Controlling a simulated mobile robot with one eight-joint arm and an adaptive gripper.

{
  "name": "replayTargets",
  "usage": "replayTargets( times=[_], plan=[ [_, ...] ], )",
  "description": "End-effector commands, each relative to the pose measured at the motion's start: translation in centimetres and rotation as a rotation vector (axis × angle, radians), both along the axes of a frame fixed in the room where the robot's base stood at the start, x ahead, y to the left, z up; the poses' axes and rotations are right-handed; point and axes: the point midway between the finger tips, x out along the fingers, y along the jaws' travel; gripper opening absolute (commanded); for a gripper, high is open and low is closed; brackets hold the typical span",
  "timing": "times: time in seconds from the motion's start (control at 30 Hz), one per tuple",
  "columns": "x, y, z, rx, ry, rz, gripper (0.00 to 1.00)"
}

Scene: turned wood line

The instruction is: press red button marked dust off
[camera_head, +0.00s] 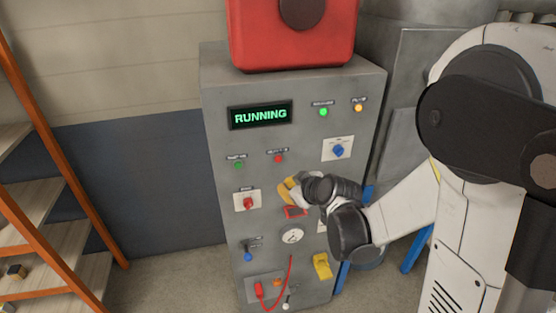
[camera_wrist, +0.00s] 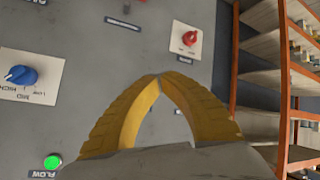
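A small round red button (camera_head: 278,158) sits on the grey control panel (camera_head: 219,118), right of a green button (camera_head: 238,166) and under a small label too blurred to read. My gripper (camera_head: 288,189) has yellow fingers and is in front of the panel, a little below the red button in the picture. Whether it touches the panel cannot be told. In the wrist view the fingertips (camera_wrist: 158,78) meet with nothing seen between them. The round red button cannot be made out there.
The display (camera_head: 261,115) reads RUNNING. A red knob (camera_head: 248,203), a blue knob (camera_head: 339,151), a gauge (camera_head: 292,236) and a red cable (camera_head: 290,274) are on the panel. A red machine (camera_head: 292,42) stands on top. An orange-framed shelf (camera_head: 98,205) is at left.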

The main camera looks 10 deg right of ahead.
Motion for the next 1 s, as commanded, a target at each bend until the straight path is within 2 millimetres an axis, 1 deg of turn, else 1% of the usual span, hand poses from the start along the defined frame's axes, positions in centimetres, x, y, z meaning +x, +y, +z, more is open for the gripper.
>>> replayTargets(
  times=[0.3, 0.5, 0.7, 1.0],
  plan=[
    [4.4, 0.0, 0.1, 0.0, 0.0, 0.0, 0.0],
    [6.7, 0.0, -0.1, 0.001, 0.0, -0.001, 0.0],
    [7.9, 0.0, 0.0, 0.001, 0.0, -0.001, 0.0],
    [8.0, 0.0, 0.0, 0.001, 0.0, -0.001, 0.0]
  ],
)
